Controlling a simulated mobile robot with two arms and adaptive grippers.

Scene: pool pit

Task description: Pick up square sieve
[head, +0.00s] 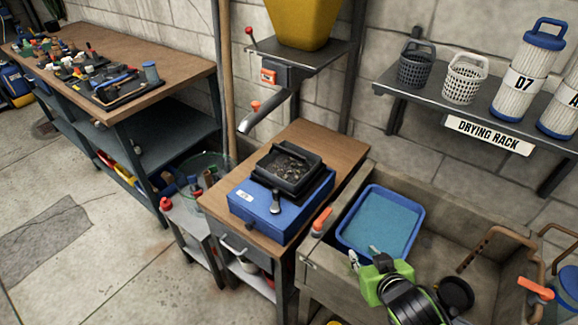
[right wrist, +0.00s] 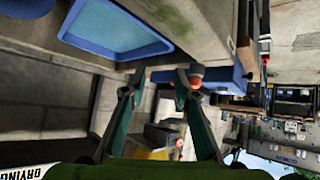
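The square sieve (head: 287,168) is a black square tray holding dark gravel-like bits. It sits on a blue box-shaped base (head: 285,205) on a small wooden-topped cabinet, in the middle of the head view. My right gripper (head: 364,256) is in front of and to the right of it, over the stone sink, well apart from the sieve. In the right wrist view its two fingers (right wrist: 161,82) are spread with nothing between them. I cannot make out the sieve in the right wrist view. My left gripper is not in view.
A blue tub (head: 381,222) of water stands in the stone sink; it also shows in the right wrist view (right wrist: 115,30). An orange-handled tap (head: 321,220) is at the sink's left edge. A yellow hopper with a chute (head: 262,112) is behind the sieve. A cluttered workbench (head: 160,85) is left.

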